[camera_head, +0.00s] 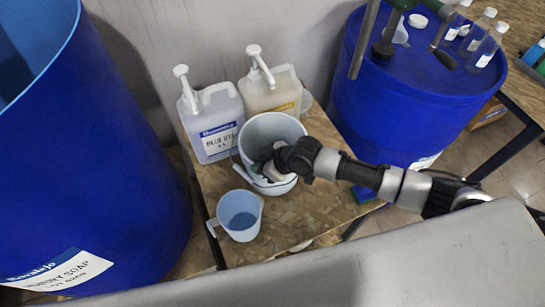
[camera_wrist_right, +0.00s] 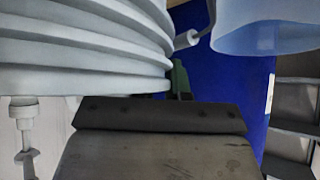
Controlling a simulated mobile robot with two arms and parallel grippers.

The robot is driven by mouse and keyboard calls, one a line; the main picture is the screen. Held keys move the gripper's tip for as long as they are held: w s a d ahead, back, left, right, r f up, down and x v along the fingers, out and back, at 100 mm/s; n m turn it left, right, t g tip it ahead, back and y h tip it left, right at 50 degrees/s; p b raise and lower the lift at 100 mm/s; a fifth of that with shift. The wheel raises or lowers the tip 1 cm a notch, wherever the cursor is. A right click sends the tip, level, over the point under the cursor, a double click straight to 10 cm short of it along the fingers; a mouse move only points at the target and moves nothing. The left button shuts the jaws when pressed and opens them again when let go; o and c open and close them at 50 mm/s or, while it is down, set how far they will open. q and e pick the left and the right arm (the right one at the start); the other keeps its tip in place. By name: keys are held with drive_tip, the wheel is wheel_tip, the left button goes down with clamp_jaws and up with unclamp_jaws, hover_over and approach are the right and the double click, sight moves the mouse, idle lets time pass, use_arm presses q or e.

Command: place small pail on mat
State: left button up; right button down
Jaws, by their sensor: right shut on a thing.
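The small pail (camera_head: 262,126) is pale grey-white with a thin wire handle. It looks upright over the small wooden table, beside the pump jugs. I cannot tell whether its base touches the table. My right gripper (camera_head: 271,171) is shut on the near side of the pail, and the fingers partly hide its lower part. In the right wrist view the ribbed wall of the pail (camera_wrist_right: 80,45) fills the upper left, close above the dark gripper part (camera_wrist_right: 160,116). I cannot make out a mat in either view. My left gripper is not in view.
A translucent blue jug (camera_head: 240,214) stands in front of the pail. Two pump jugs (camera_head: 213,125) (camera_head: 275,92) stand behind it. Big blue drums (camera_head: 85,150) (camera_head: 415,105) flank the wooden table (camera_head: 318,205); bottles (camera_head: 480,45) stand on the right drum. Bare tabletop shows at right.

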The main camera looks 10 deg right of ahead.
drive_tip(key=shift+r, duration=0.1)
drive_tip(key=shift+r, duration=0.55)
wheel_tip(320, 180, up, 3)
drive_tip(key=shift+w+f, duration=0.1)
drive_tip(key=s+d+r+m+t+h+b, duration=0.2)
drive_tip(key=s+d+r+m+t+h, duration=0.2)
drive_tip(key=s+d+r+m+h, duration=0.3)
drive_tip(key=s+d+r+m, duration=0.3)
drive_tip(key=d+r+m, duration=0.1)
drive_tip(key=d+r, duration=0.1)
drive_tip(key=shift+s+d, duration=0.3)
idle(0.3)
idle(0.6)
